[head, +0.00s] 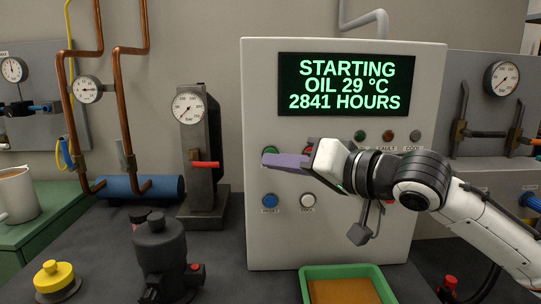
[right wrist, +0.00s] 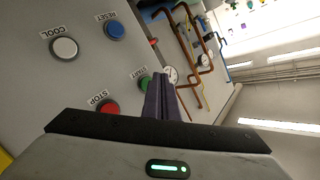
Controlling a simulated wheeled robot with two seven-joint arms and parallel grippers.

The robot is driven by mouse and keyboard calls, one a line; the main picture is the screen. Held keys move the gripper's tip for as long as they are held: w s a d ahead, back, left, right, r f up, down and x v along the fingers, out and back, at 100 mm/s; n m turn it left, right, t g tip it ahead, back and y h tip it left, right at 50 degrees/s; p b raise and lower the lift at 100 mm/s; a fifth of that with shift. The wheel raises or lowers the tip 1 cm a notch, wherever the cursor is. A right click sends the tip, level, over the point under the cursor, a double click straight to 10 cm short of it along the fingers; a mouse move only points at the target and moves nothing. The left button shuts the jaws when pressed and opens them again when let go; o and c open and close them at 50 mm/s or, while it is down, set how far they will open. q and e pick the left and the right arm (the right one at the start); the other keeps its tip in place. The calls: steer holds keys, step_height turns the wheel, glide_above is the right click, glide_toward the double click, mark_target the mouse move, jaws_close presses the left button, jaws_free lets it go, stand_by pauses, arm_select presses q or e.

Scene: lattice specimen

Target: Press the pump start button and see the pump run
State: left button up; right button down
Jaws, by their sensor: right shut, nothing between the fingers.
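A pale grey control cabinet (head: 343,240) stands in the middle of the head view. Its dark display (head: 347,84) reads STARTING, OIL 29 °C, 2841 HOURS in green. The green start button (right wrist: 144,83), labelled START, shows beside my finger tips in the right wrist view. In the head view only a sliver of this start button (head: 268,150) shows above the fingers. My right gripper (head: 266,160) is shut and empty, its purple fingers at the start button. I cannot tell whether they touch or press it. My left gripper is not in view.
A red stop button (right wrist: 108,108), a blue reset button (right wrist: 114,30) and a white cool button (right wrist: 64,47) sit close by. Indicator lamps (head: 388,135) are above my right arm. A green tray (head: 310,285) lies below. A dark machine (head: 160,250) and gauge stand (head: 200,150) are left.

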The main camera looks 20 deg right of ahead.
steer(key=shift+s+a, duration=0.2)
steer(key=shift+s, duration=0.55)
steer(key=shift+s+a, duration=0.25)
steer(key=shift+s, duration=0.5)
steer(key=shift+s+a, duration=0.2)
steer(key=shift+s, duration=0.55)
